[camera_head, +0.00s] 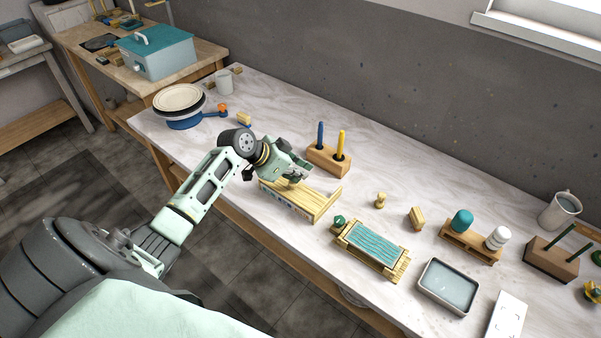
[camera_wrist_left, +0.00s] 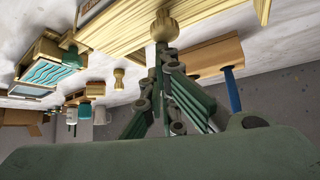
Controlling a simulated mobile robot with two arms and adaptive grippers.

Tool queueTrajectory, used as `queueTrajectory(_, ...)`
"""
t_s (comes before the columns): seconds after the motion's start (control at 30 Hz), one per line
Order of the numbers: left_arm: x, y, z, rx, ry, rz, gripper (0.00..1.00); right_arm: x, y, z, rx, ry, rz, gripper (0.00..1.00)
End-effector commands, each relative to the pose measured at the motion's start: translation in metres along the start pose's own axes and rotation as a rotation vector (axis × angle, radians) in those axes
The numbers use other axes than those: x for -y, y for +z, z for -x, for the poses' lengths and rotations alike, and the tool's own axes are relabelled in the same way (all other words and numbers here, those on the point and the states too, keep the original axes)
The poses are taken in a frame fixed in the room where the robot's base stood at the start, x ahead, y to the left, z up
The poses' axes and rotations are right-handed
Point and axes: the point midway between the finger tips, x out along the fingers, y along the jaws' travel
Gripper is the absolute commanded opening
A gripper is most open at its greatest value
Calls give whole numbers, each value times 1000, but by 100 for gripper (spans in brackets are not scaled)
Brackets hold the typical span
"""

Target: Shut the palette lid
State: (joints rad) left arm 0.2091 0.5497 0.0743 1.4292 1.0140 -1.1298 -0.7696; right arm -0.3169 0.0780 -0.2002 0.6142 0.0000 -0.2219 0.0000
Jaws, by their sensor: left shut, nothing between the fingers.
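The palette is a pale wooden box (camera_head: 325,204) near the front edge of the marble worktop, with a strip of coloured patches along its front side. Its wooden lid (camera_wrist_left: 100,32) fills the top of the left wrist view and carries a round wooden knob (camera_wrist_left: 163,24). My left gripper (camera_head: 297,176) is over the palette and hides part of it. In the left wrist view the left gripper's fingers (camera_wrist_left: 162,62) are shut and empty, with their tips close to the knob; contact is unclear. How far the lid is open is hard to tell. My right gripper is not in view.
Behind the palette stands a wooden block (camera_head: 328,160) with blue and yellow sticks. To its right are a slatted teal-topped rack (camera_head: 403,265), small wooden pieces and a metal tray (camera_head: 448,287). A banding wheel with plates (camera_head: 180,100) stands at the left.

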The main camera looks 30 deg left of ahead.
Motion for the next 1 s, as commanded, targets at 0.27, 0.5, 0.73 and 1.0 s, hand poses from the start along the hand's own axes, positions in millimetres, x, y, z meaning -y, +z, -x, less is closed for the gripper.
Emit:
queueTrajectory(0.27,-13,-25,-5,-4,0,0,0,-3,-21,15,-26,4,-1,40)
queueTrajectory(0.5,-12,-23,34,-5,-10,-3,0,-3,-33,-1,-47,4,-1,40)
queueTrajectory(0.73,-12,-25,76,-6,-9,-1,0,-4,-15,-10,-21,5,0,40)
queueTrajectory(1.0,-10,-33,84,3,-39,23,0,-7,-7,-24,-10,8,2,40)
